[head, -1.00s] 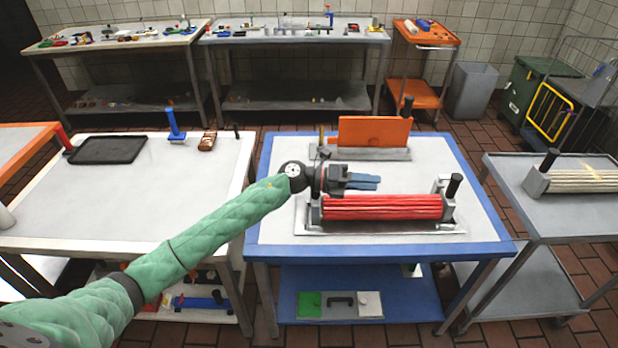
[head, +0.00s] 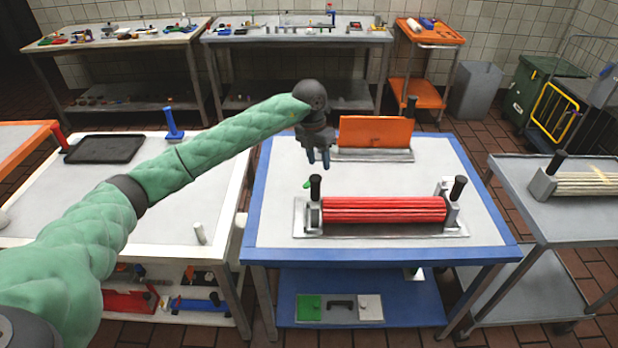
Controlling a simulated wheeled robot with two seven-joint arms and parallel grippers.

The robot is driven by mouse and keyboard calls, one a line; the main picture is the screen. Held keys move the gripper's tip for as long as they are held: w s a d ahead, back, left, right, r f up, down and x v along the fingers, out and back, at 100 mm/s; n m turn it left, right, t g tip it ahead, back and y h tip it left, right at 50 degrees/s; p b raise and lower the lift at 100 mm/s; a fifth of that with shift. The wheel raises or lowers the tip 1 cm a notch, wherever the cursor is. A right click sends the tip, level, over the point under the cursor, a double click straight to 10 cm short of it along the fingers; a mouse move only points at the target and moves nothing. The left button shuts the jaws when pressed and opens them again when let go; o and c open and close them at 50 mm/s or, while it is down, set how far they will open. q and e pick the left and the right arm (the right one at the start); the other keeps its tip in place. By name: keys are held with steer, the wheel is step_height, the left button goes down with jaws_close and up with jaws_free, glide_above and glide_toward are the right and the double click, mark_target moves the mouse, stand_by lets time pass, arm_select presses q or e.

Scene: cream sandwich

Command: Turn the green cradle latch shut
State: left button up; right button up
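A grey cradle (head: 453,221) holding a bundle of red rods (head: 382,210) stands on the blue-edged table. Black-handled posts stand at its left (head: 316,188) and right (head: 457,190) ends. A small green piece (head: 307,184), probably the green latch, shows just left of the left handle; its exact setting is too small to tell. My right gripper is not in view.
An orange panel (head: 374,132) stands upright in a grey holder just right of my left gripper. A white table (head: 120,205) with a black tray (head: 106,149) is at left. A grey cart (head: 560,215) with pale rods is at right. The blue-edged table's front (head: 380,246) is clear.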

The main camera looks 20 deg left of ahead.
mark_target(308, 183)
arm_select(q)
steer(key=shift+n+y, duration=0.3)
steer(key=shift+y, duration=0.5)
steer(key=a+b, duration=0.1)
steer(key=w+a+f+b, duration=0.1)
steer(key=a+f+b, duration=0.1)
steer(key=shift+w+a+f+b, duration=0.2)
steer(key=shift+w+a+b, duration=0.15)
steer(key=shift+w+b, duration=0.05)
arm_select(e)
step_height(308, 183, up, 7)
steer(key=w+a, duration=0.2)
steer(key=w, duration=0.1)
arm_select(q)
steer(key=shift+f+p, duration=1.55)
steer(key=shift+f, duration=2.3)
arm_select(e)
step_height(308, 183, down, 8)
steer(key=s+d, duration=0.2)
arm_select(q)
jaws_close()
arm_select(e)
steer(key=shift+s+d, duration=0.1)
